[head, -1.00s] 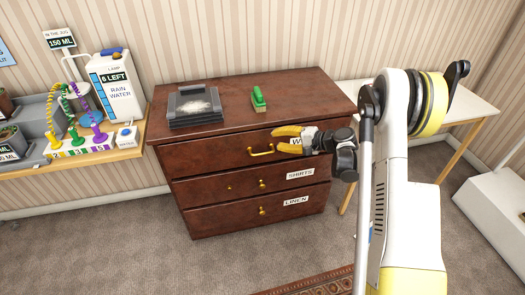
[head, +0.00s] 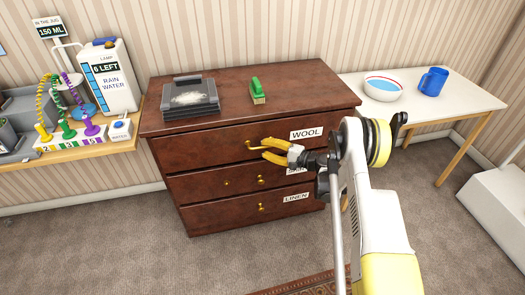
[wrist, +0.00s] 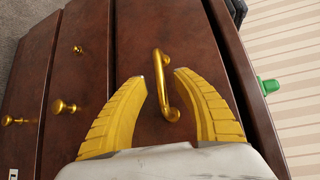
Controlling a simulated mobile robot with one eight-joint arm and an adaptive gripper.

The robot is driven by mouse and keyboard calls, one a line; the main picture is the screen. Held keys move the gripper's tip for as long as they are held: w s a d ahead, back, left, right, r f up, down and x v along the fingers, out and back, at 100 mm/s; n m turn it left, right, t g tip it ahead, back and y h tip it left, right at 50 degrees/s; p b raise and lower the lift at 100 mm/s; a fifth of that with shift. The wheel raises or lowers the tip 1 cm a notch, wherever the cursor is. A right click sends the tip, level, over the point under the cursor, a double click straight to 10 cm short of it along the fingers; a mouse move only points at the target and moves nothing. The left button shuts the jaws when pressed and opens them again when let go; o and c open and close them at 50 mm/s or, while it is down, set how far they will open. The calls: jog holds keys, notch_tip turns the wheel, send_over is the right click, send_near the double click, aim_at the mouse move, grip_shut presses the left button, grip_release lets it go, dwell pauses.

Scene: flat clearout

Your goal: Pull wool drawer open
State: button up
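The wool drawer (head: 205,150) is the top drawer of a dark brown chest, with a white WOOL label (head: 307,133) at its right. It looks closed, flush with the front. Its brass bar handle (head: 250,145) is partly hidden by my fingers in the head view. My gripper (head: 264,149) has yellow fingers and reaches the handle from the right. In the wrist view the handle (wrist: 166,85) shows between the two fingertips of my gripper (wrist: 160,77), with a gap on the left finger's side. The fingers are open; contact with the handle cannot be told.
The shirts drawer (head: 205,186) and linen drawer (head: 215,216), with brass knobs, are below. A white table (head: 450,100) at right bears a bowl (head: 384,88) and blue mug (head: 433,81).

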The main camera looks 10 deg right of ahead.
jog(key=shift+x, duration=0.9)
grip_shut()
